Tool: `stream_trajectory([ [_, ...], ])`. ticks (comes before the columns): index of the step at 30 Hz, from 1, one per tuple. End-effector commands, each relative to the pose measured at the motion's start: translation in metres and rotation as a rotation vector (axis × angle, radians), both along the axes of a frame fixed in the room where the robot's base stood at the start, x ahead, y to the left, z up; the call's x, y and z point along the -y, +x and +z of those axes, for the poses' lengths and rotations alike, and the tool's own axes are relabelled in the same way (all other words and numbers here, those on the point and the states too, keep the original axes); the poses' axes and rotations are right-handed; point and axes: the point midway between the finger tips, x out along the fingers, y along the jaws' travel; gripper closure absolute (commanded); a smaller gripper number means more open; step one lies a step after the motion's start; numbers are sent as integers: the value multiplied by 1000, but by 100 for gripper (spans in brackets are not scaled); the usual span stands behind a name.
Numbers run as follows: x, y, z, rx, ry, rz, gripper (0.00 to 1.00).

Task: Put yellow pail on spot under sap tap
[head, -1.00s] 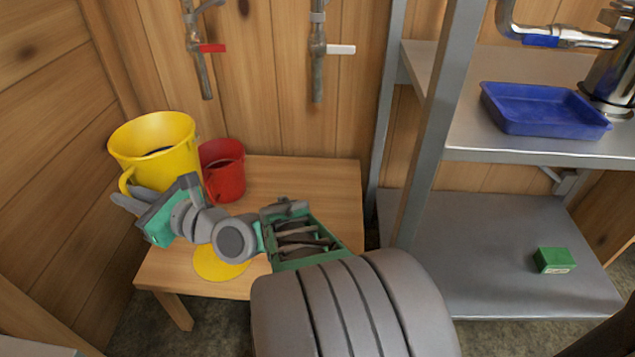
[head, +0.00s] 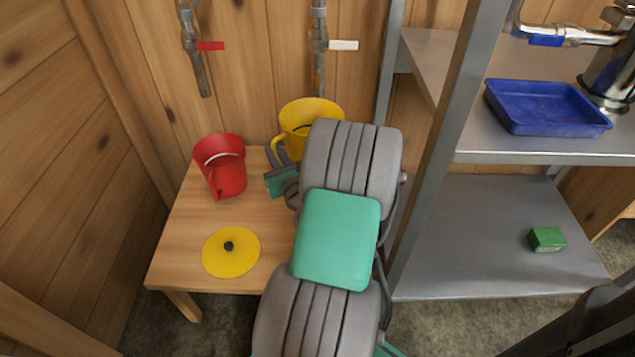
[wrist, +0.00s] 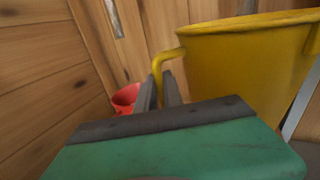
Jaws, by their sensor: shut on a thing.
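The yellow pail (head: 308,115) is at the back right of the small wooden table (head: 195,240), below the tap with the white handle (head: 320,40). My gripper (head: 273,160) is at its left side. In the wrist view my gripper (wrist: 165,92) is shut on the side handle of the yellow pail (wrist: 240,70). The pail looks upright. My arm hides its lower part in the head view, so I cannot tell whether it touches the table. Any spot beneath it is hidden too.
A red pail (head: 222,170) stands at the table's back left, near the tap with the red handle (head: 193,50). A yellow lid (head: 232,262) with a black knob lies at the front. A metal shelf (head: 500,230) at the right holds a blue tray (head: 545,120) and green box (head: 546,239).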

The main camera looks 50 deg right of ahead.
Motion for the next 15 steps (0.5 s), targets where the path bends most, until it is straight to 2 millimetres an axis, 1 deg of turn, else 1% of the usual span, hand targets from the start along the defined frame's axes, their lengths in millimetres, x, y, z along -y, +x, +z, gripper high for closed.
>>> stream_trajectory([
  [1, 17, -15, -10, -3, 10, -61, 100],
  [3, 35, -34, -25, -2, 7, -137, 100],
  [6, 51, -54, -41, -2, 4, -216, 100],
  [8, 57, -62, -47, -1, 1, -245, 100],
  [11, 61, -66, -52, 0, -1, -265, 100],
  [13, 62, -62, -55, 0, -2, -266, 100],
  [15, 62, -53, -59, 0, -2, -263, 100],
])
